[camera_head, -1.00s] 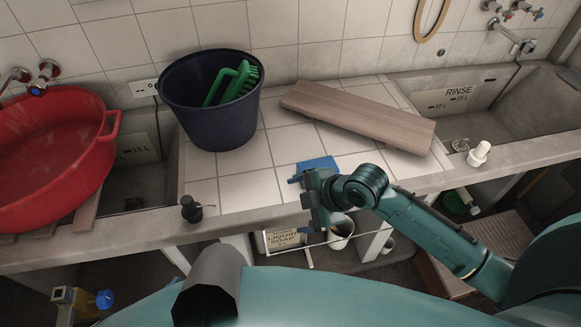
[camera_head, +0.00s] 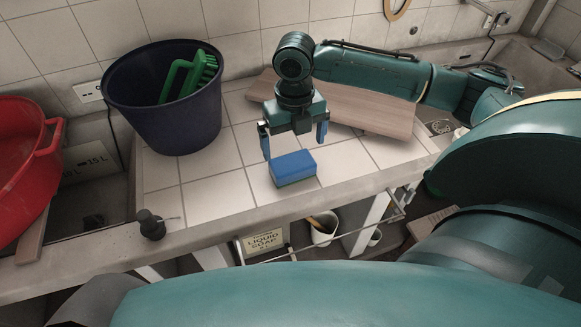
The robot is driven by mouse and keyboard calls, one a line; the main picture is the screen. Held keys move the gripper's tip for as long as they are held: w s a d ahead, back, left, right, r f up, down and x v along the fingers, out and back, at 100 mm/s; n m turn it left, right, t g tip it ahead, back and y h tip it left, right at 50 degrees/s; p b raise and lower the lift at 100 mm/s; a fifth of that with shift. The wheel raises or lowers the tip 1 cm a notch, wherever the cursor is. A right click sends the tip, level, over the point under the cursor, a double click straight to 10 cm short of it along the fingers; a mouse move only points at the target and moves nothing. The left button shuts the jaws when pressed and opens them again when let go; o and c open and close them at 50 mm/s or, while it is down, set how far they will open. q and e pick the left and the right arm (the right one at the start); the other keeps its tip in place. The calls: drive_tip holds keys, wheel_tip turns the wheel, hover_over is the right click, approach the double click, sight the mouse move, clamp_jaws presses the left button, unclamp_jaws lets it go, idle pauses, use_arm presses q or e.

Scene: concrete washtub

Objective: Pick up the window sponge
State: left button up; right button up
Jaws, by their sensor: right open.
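The window sponge (camera_head: 293,168) is a blue block lying flat on the white tiled counter (camera_head: 215,190), near its front edge. My right gripper (camera_head: 294,150) points down just above and behind the sponge. Its two fingers are spread apart, with nothing between them. The left fingertip hangs close to the sponge's left end, and the right finger is beyond its right end. I cannot tell whether either finger touches the sponge. My left gripper does not show.
A dark blue bucket (camera_head: 165,125) with a green brush (camera_head: 190,75) stands left on the counter. A wooden board (camera_head: 370,112) lies behind my right gripper. A red basin (camera_head: 25,165) is at far left. A small black object (camera_head: 150,225) sits on the front ledge.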

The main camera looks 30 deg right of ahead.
sight(293, 162)
wheel_tip(293, 162, down, 4)
drive_tip(key=shift+a+r, duration=0.1)
drive_tip(key=shift+r, duration=0.15)
wheel_tip(293, 162, down, 4)
drive_tip(key=shift+f, duration=0.15)
drive_tip(key=c, duration=0.7)
